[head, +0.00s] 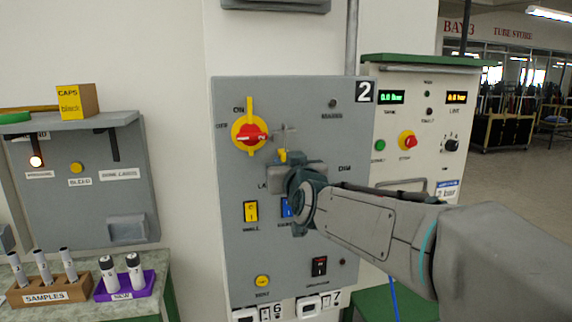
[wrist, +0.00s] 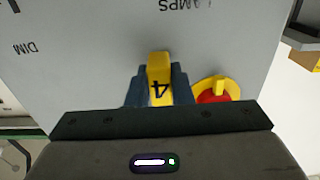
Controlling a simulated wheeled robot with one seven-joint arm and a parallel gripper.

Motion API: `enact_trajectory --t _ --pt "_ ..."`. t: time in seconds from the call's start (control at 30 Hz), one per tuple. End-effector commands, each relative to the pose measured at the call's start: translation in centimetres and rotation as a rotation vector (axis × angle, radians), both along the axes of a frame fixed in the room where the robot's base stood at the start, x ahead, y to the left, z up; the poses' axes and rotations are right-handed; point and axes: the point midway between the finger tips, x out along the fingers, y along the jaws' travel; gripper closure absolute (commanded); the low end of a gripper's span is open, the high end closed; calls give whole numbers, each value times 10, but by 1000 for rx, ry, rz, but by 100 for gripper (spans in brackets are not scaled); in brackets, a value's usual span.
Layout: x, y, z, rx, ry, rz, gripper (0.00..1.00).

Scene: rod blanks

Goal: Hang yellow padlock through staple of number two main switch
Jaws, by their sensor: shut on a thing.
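My gripper (head: 284,168) is in front of the grey panel marked 2 (head: 290,90), shut on a yellow padlock (head: 283,154). In the wrist view the padlock (wrist: 159,68), with a black 4 on it, sits between both fingers (wrist: 158,88). The main switch (head: 249,134) is a red knob on a yellow plate, up and left of my gripper in the head view; it also shows in the wrist view (wrist: 217,92). A small grey metal piece, seemingly the staple (head: 288,134), is right of the knob, just above the padlock. I cannot tell whether the shackle passes through it.
A yellow rocker (head: 251,211) and a partly hidden blue one (head: 286,207) are below on the panel. A green-topped cabinet (head: 425,62) with a red knob stands to the right. A shelf with a yellow box (head: 77,101) and sample racks (head: 50,291) are at left.

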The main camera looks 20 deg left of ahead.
Motion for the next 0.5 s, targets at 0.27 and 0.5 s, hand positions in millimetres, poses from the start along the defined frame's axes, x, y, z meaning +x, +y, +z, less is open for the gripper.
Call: enact_trajectory --t 0.27,0.5 --pt "0 0 0 1 -1 0 100" --pt "0 0 0 1 -1 0 55"
